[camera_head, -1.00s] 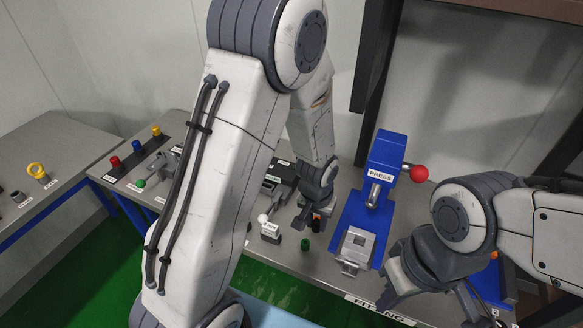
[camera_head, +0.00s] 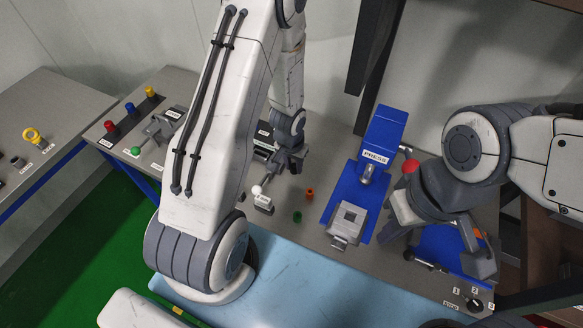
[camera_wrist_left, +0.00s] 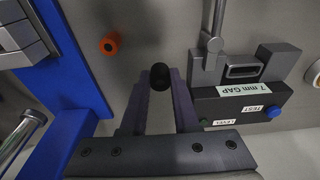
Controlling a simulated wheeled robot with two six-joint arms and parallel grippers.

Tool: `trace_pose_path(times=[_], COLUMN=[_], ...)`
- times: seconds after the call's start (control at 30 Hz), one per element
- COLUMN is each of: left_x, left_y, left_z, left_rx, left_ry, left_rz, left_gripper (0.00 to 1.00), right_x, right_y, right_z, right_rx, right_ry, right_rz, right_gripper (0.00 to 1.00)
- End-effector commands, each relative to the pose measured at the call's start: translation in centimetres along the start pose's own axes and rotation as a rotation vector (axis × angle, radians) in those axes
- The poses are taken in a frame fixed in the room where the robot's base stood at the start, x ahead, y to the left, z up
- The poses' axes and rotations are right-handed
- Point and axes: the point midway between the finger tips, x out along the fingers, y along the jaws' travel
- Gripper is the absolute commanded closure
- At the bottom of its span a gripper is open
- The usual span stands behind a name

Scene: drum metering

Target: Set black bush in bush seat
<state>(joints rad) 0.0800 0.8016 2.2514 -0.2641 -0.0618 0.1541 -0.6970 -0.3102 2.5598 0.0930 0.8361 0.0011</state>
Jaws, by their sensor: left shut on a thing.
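The black bush (camera_wrist_left: 160,77) is a small dark cylinder between the fingertips of my left gripper (camera_wrist_left: 161,88) in the left wrist view. The gripper is shut on it. In the head view my left gripper (camera_head: 292,165) hangs over the back of the bench, left of the blue press; the bush is too small to tell there. A grey block with a square recess (camera_head: 349,216) sits at the front of the press. No label marks it as the bush seat. My right gripper (camera_head: 436,245) is at the right, its fingers apart and nothing seen between them.
The blue press (camera_head: 382,135) has a red-knobbed lever. An orange bush (camera_head: 309,194) and a green bush (camera_head: 297,216) stand on the bench. A black gauge block labelled "7 mm GAP" (camera_wrist_left: 225,106) is beside my left gripper. A white-knobbed piece (camera_head: 262,203) stands nearby.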

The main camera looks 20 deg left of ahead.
Motion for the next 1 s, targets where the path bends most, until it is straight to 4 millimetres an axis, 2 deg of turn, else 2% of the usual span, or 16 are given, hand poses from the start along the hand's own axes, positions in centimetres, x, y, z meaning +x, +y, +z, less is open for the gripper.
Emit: trace_pose_path(times=[0.17,0.27,0.43,0.83,0.87,0.9,0.93,1.0], left_x=[1.2,2.9,4.3,5.0,4.9,4.8,4.8,4.8], left_y=[-0.8,-0.7,-0.7,-0.7,-0.7,-0.7,-0.7,-0.7], left_z=[0.1,0.4,0.6,0.6,0.6,0.6,0.6,0.6], left_rx=[0.001,0.002,0.002,0.003,0.003,0.003,0.003,0.003], left_ry=[-0.001,-0.003,-0.002,0.001,0.001,0.001,0.001,0.001], left_rz=[0.001,0.001,0.001,0.0,0.0,0.0,0.0,0.0], left_gripper=[1.0,1.0,1.0,1.0,0.67,0.52,0.41,0.41], right_x=[0.1,0.6,-0.1,0.4,0.4,0.2,0.2,0.2], right_y=[0.0,0.1,0.0,0.0,0.0,0.0,0.0,0.0], right_z=[0.0,0.1,0.0,0.0,0.0,0.0,0.0,0.0], right_rx=[-0.001,0.0,0.0,0.0,0.0,0.0,0.0,0.0], right_ry=[-0.001,-0.001,0.0,0.0,0.0,0.0,0.0,0.0], right_rz=[0.0,0.0,0.0,0.0,0.0,0.0,0.0,0.0], right_gripper=[1.0,1.0,1.0,1.0,1.0,1.0,1.0,1.0])
